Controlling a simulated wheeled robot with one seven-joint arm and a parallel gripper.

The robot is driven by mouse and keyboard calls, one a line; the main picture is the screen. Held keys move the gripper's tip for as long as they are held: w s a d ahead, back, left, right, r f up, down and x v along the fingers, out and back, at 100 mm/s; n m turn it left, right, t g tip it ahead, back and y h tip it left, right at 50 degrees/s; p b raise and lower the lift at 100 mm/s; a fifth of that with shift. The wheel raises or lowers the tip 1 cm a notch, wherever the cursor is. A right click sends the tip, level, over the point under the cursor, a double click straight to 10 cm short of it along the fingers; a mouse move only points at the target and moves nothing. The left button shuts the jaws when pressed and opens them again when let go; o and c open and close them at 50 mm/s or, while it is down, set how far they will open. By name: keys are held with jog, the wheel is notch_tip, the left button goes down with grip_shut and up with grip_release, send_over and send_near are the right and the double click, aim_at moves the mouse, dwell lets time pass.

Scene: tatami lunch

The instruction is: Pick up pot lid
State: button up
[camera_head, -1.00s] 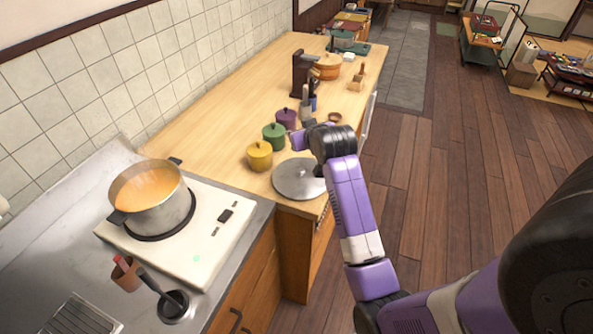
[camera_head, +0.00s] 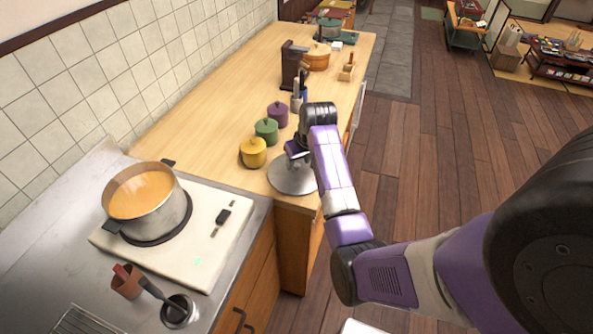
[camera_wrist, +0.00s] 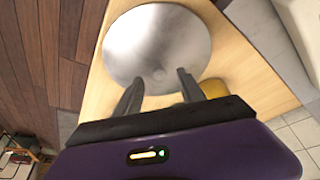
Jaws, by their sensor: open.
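The pot lid (camera_head: 288,181) is a round grey metal disc lying flat on the wooden counter, near its front end. My arm hides part of it in the head view. In the wrist view the lid (camera_wrist: 157,45) shows with its small knob (camera_wrist: 158,75) near the edge closest to me. My gripper (camera_wrist: 157,88) is open, with its two dark fingers on either side of the knob as seen from the wrist. I cannot tell how far the fingertips are above the lid. In the head view my gripper (camera_head: 294,152) is over the lid and mostly hidden by my wrist.
Yellow (camera_head: 253,153), green (camera_head: 266,131) and purple (camera_head: 278,114) lidded jars stand beside the lid. A pot (camera_head: 146,203) of orange soup sits on the white cooker (camera_head: 205,245) to the left. Utensil holders stand farther back. Open floor lies to the right.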

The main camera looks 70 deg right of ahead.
aim_at(297, 169)
jog(key=shift+x, duration=1.4)
jog(key=shift+c, duration=0.2)
grip_shut()
jog(key=shift+r, duration=0.1)
